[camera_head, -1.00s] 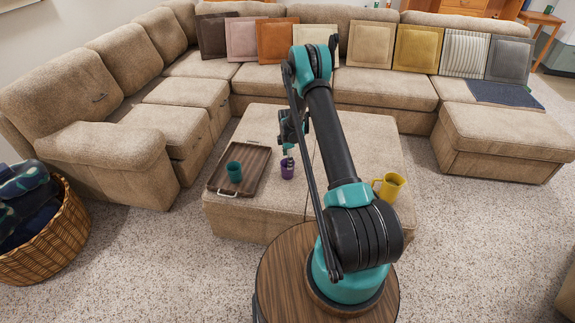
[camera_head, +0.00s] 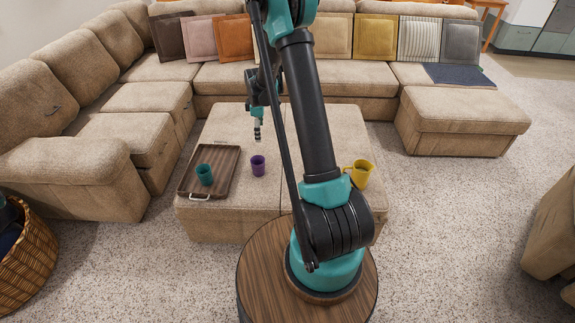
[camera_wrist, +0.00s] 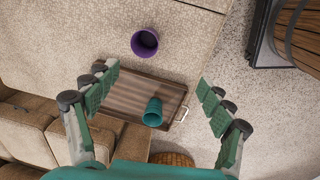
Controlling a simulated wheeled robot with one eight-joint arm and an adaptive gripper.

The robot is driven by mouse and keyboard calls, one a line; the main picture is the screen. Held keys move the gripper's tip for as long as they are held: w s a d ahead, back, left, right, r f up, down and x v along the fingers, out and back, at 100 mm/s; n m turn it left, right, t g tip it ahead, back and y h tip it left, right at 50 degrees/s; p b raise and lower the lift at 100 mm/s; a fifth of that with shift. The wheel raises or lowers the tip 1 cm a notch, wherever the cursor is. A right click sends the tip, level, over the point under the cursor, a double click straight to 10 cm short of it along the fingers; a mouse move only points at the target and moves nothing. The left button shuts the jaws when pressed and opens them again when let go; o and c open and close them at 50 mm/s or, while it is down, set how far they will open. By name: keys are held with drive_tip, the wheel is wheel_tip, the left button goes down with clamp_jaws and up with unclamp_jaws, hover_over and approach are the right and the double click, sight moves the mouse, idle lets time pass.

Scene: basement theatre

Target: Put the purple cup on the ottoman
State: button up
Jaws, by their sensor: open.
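The purple cup (camera_head: 258,165) stands upright on the beige ottoman (camera_head: 230,222), just right of a wooden tray. In the wrist view the purple cup (camera_wrist: 145,42) shows from above, beyond my fingertips, with nothing touching it. My gripper (camera_head: 257,135) hangs above the ottoman, higher than the cup and apart from it. In the wrist view my gripper (camera_wrist: 158,82) has its two green fingers spread wide, with nothing held between them.
A wooden tray (camera_head: 227,182) with a teal cup (camera_head: 205,174) lies on the ottoman's left part. A yellow mug (camera_head: 360,172) stands at its right. A sectional sofa (camera_head: 345,80) surrounds the back and left. A wicker basket (camera_head: 35,262) stands at lower left.

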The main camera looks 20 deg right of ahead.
drive_tip(key=s+d+r+m+t, duration=0.1)
drive_tip(key=s+r+m, duration=0.5)
drive_tip(key=s, duration=0.6)
drive_tip(key=s+d+r+m+t, duration=0.1)
drive_tip(key=s+r+m, duration=0.45)
drive_tip(key=s, duration=0.75)
drive_tip(key=s+m+t, duration=0.1)
drive_tip(key=s+m, duration=0.2)
drive_tip(key=s, duration=0.7)
drive_tip(key=shift+s+d, duration=0.25)
drive_tip(key=shift+d, duration=0.2)
drive_tip(key=shift+f, duration=0.1)
